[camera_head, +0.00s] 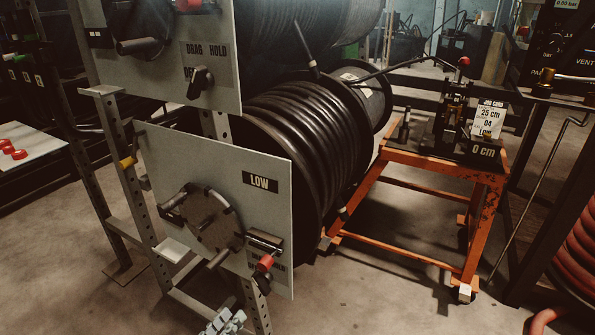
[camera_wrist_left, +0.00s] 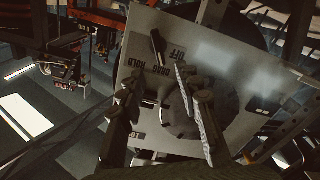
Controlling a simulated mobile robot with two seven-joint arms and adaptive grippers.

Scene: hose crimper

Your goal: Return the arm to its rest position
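My left gripper (camera_head: 225,322) shows only as light grey finger parts at the bottom edge of the head view, in front of and below the lower reel panel (camera_head: 165,165). The rest of it and its arm are cut off. In the left wrist view the gripper (camera_wrist_left: 164,98) has dark fingers standing apart, with nothing held between them. Behind them is a grey panel (camera_wrist_left: 215,60) with upside-down DRAG, HOLD and OFF labels, a black knob (camera_wrist_left: 157,42) and a round disc (camera_wrist_left: 185,112). My right gripper is not in view.
The lower panel carries a crank disc (camera_head: 215,220) and a red-tipped lever (camera_head: 265,263). Behind it is a black hose reel (camera_head: 320,130). An orange table (camera_head: 400,157) bears a tool and job card (camera_head: 489,118). Red hose (camera_head: 575,250) lies right. Floor is clear between.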

